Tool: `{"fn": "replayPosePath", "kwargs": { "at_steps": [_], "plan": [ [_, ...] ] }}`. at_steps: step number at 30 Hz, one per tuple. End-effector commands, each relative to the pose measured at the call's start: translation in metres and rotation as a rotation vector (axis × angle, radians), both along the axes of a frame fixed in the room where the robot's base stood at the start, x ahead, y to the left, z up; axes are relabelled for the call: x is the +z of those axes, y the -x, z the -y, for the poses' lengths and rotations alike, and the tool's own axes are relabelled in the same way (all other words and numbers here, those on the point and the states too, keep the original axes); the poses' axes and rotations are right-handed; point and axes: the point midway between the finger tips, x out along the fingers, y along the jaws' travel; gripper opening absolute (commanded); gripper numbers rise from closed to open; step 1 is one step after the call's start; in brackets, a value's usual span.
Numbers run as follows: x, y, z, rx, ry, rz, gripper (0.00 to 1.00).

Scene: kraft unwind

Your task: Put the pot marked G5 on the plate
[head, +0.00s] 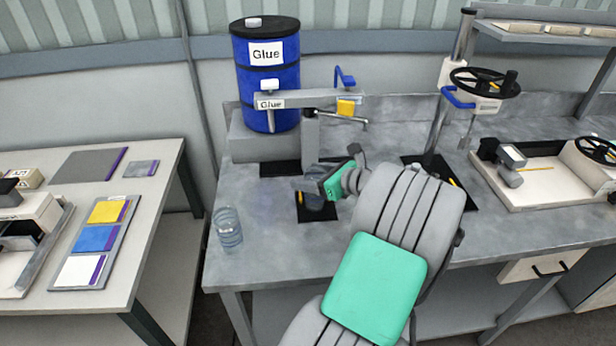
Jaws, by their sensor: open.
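A clear, bluish pot (228,229) stands upright near the left front edge of the grey bench. I cannot read a G5 mark on either. My gripper (306,189) is open at the end of the grey and green arm, over or beside the second shape. Whether its fingers stand around that shape or touch it I cannot tell. Another dark plate (270,169) lies at the foot of the glue stand.
A blue glue drum (267,80) and a glue dispenser arm (310,99) stand behind my gripper. A handwheel press (485,83) and a white tray device (540,178) are to the right. Bare bench lies around the left pot. A separate table (150,200) is further left.

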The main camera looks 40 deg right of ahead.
Motion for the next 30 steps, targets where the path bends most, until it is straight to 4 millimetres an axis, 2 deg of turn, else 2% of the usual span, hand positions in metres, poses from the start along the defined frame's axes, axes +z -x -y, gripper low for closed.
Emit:
{"fn": "replayPosePath", "kwargs": {
  "at_steps": [9,13,18,30],
  "plan": [
    [0.031,0.072,0.015,-0.007,0.002,0.001,0.72],
    [0.039,0.093,0.019,-0.004,0.0,0.001,0.72],
    [0.044,0.103,0.019,-0.001,0.0,0.001,0.72],
    [0.049,0.103,0.02,-0.003,0.0,0.001,0.72]
  ]
}}
